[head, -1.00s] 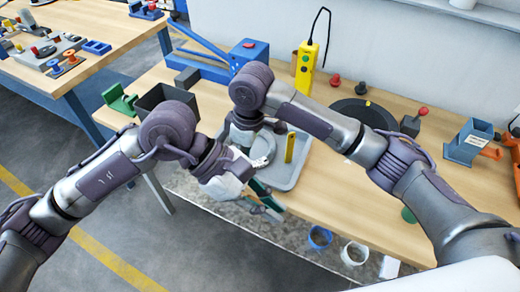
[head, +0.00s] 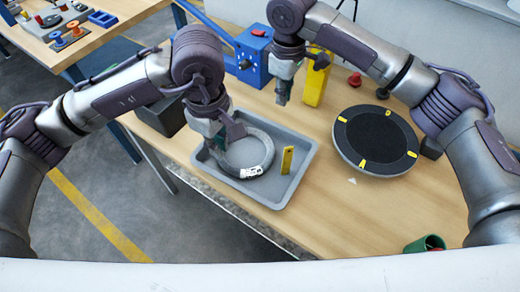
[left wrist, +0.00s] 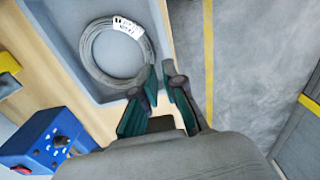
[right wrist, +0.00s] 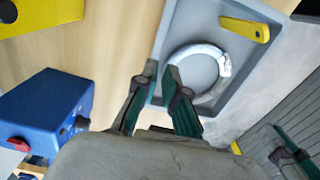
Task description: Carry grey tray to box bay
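The grey tray (head: 297,180) lies on the wooden table near its front edge. My right gripper (head: 282,98) is behind the tray, above the table. Its fingertips (right wrist: 160,72) are a little apart and empty. I cannot make out the box bay.
A black round turntable with yellow marks (head: 376,140) stands right of the tray. A blue device (head: 254,58) and a yellow device (head: 316,80) stand behind. A dark box (head: 160,108) is left of the tray. A green cup (head: 425,244) is at the front right.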

